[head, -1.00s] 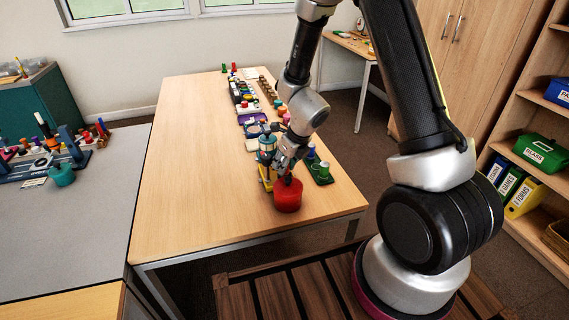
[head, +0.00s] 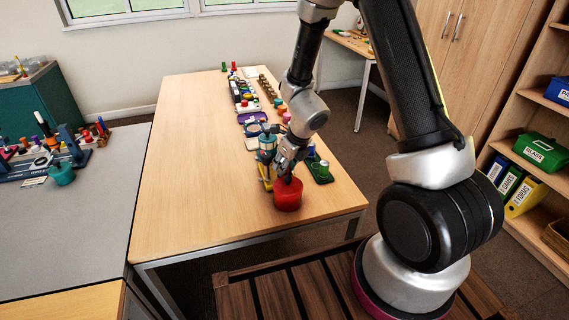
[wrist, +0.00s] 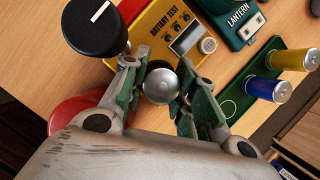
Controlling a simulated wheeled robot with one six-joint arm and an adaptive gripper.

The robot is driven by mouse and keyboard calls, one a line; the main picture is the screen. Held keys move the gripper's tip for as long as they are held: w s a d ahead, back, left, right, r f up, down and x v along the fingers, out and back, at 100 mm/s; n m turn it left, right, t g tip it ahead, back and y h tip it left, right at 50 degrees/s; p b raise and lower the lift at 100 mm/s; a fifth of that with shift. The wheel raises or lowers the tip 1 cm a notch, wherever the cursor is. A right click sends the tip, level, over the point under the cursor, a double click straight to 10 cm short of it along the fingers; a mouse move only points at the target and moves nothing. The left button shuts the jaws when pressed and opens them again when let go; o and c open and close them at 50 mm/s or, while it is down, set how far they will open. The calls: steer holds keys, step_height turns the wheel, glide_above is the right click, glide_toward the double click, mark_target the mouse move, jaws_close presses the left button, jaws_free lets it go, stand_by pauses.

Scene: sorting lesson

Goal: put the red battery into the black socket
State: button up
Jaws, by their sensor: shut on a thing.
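My gripper (wrist: 162,84) is shut on the red battery (wrist: 160,86). From above only its round silver end shows between the fingers, so its red side is hidden. In the head view my gripper (head: 287,172) is low over the near end of the table, just behind a red pot. A yellow battery tester (wrist: 165,30) with a dark meter window and a large black knob (wrist: 95,25) lies just beyond the fingers. I cannot make out the black socket for certain.
A green tray (wrist: 243,92) to the right holds a yellow battery (wrist: 292,60) and a blue battery (wrist: 267,89), with one bare ring. A teal lantern (wrist: 232,20) stands beyond. The red pot (head: 288,196) is close on the left in the wrist view. The table's left half (head: 185,190) is clear.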

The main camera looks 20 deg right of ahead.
steer(key=o, duration=0.8)
steer(key=v, duration=1.1)
step_height(320, 180, up, 6)
steer(key=shift+f, duration=0.1)
stand_by(0.8)
stand_by(0.3)
